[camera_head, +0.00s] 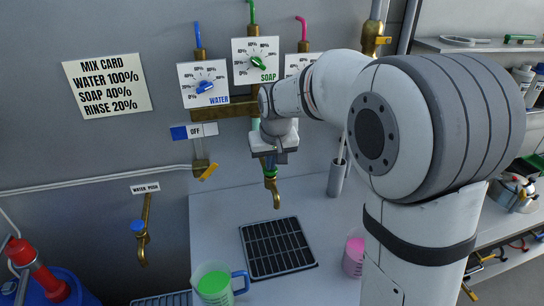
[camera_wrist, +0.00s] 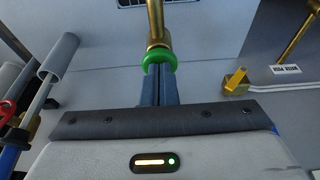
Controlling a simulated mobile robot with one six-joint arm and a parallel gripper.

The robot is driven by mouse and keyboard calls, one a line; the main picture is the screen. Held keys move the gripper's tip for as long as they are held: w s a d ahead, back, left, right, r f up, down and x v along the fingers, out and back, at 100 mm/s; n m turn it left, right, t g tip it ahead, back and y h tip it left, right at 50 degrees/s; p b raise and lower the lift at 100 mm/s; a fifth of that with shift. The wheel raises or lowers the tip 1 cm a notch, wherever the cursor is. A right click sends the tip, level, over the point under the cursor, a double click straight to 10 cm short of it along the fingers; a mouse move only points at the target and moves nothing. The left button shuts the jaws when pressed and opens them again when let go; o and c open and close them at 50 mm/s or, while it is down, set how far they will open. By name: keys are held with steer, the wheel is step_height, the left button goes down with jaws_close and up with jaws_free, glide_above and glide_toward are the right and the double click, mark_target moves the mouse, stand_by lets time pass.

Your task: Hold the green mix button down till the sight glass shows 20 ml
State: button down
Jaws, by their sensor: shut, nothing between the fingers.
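The green mix button (camera_wrist: 158,60) shows in the wrist view as a green ring around the brass spout. My gripper (camera_wrist: 158,78) is shut, with its dark fingertips right at the ring; I cannot tell whether they press it. In the head view my gripper (camera_head: 270,162) is above the brass spout (camera_head: 275,195) and mostly covers the button. The spout points down over a black drain grate (camera_head: 278,248). I cannot make out the sight glass or a reading; my arm hides part of the wall. A jug of green liquid (camera_head: 215,287) stands at the front left.
The wall holds the mix card (camera_head: 107,84), a water dial (camera_head: 204,87), a soap dial (camera_head: 257,63) and a blue-and-white OFF switch (camera_head: 194,131). A pink cup (camera_head: 353,257) stands right of the grate. A grey holder (camera_head: 336,178) stands behind. A water-push tap (camera_head: 143,230) is at left.

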steer(key=shift+s+f, duration=0.15)
steer(key=shift+f, duration=0.2)
step_height(320, 180, up, 6)
steer(key=p, duration=0.3)
steer(key=shift+f, duration=0.25)
steer(key=b+v, duration=0.2)
steer(key=v, duration=0.7)
